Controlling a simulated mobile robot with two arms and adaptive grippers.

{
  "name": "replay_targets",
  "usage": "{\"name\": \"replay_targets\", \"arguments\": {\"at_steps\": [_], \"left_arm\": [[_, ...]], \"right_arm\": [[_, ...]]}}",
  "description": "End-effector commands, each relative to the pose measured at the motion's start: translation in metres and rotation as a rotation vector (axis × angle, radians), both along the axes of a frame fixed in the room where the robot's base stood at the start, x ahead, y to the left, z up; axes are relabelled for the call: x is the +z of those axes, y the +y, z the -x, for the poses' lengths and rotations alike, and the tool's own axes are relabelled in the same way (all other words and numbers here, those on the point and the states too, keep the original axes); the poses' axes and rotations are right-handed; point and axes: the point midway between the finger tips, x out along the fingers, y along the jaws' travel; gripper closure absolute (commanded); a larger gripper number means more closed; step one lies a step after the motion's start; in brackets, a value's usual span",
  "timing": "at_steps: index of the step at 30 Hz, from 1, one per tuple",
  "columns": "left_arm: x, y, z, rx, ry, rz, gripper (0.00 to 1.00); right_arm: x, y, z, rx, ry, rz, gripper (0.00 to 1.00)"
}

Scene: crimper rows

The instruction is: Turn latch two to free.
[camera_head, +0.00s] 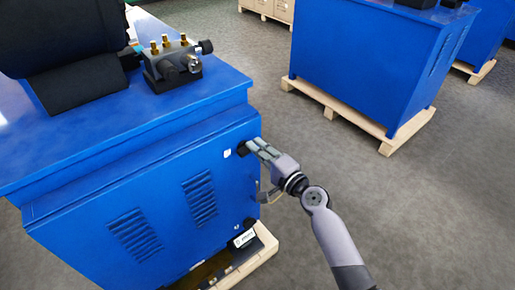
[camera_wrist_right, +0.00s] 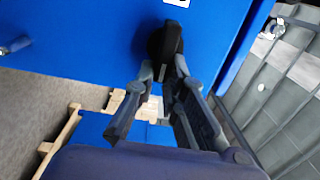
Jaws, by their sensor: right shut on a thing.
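The blue cabinet (camera_head: 160,215) has a door with two vent grilles. A black latch (camera_head: 242,149) sits near the door's upper right edge, beside a small white label (camera_head: 227,153). My right gripper (camera_head: 256,147) is at this latch from the right. In the right wrist view, my right gripper (camera_wrist_right: 160,76) is shut on the black latch (camera_wrist_right: 164,42), which juts from the blue face. Its fingers cover part of the latch. A second black latch (camera_head: 248,223) is lower on the door, with nothing at it. I cannot read the latch label. My left gripper is not in view.
A black motor-like unit (camera_head: 65,40) and a valve block (camera_head: 171,62) with brass fittings stand on the cabinet top. The cabinet rests on a wooden pallet (camera_head: 262,255). Another blue cabinet (camera_head: 365,62) stands at the back right. Grey floor (camera_head: 430,200) is clear at right.

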Motion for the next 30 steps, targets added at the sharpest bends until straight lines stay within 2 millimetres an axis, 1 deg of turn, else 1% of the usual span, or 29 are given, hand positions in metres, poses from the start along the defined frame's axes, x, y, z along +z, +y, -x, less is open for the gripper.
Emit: {"name": "replay_targets", "arguments": {"at_steps": [13,14,22,30], "left_arm": [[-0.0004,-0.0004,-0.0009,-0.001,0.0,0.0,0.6],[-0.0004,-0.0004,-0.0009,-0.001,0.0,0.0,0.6],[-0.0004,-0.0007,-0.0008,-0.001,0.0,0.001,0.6],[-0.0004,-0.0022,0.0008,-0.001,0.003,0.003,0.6]], "right_arm": [[-0.0004,-0.0014,-0.0006,-0.004,0.006,-0.008,1.0],[-0.0004,-0.0014,-0.0006,-0.004,0.006,-0.008,0.87],[-0.0005,-0.0007,-0.0002,-0.002,0.005,-0.007,0.69],[-0.0004,-0.0003,0.0,-0.001,0.005,-0.007,0.68]]}}
